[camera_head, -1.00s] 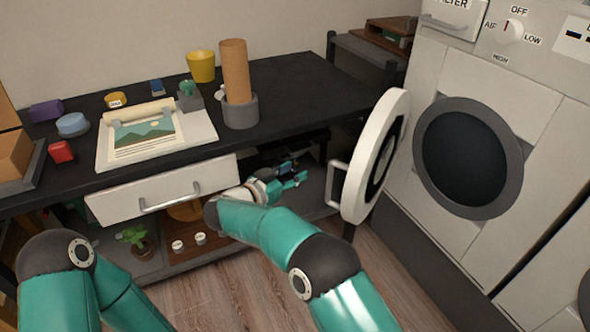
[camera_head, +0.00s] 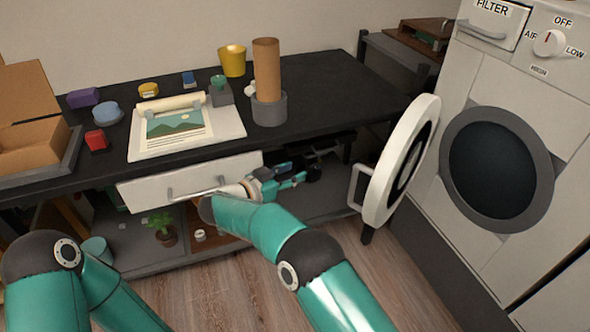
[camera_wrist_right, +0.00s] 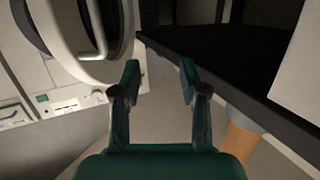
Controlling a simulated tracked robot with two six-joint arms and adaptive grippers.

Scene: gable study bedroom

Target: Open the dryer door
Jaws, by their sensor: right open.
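The white dryer door (camera_head: 405,160) stands swung wide open on the left of the dryer (camera_head: 530,90). Its round dark opening (camera_head: 497,170) is uncovered. The door's handle (camera_head: 360,187) is on its left side, towards the desk. My right gripper (camera_head: 298,175) is open and empty, left of the handle and apart from it, in front of the desk's underside. In the right wrist view the open fingers (camera_wrist_right: 160,78) show nothing between them, and the door (camera_wrist_right: 75,35) with its handle (camera_wrist_right: 95,30) is at upper left. My left gripper is out of view; only its arm shows.
A black desk (camera_head: 325,90) runs along the wall, with a brown cylinder (camera_head: 266,70) in a grey holder and a picture pad (camera_head: 185,140) on it. A white drawer (camera_head: 150,190) is below. The wooden floor (camera_head: 225,290) in front is clear.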

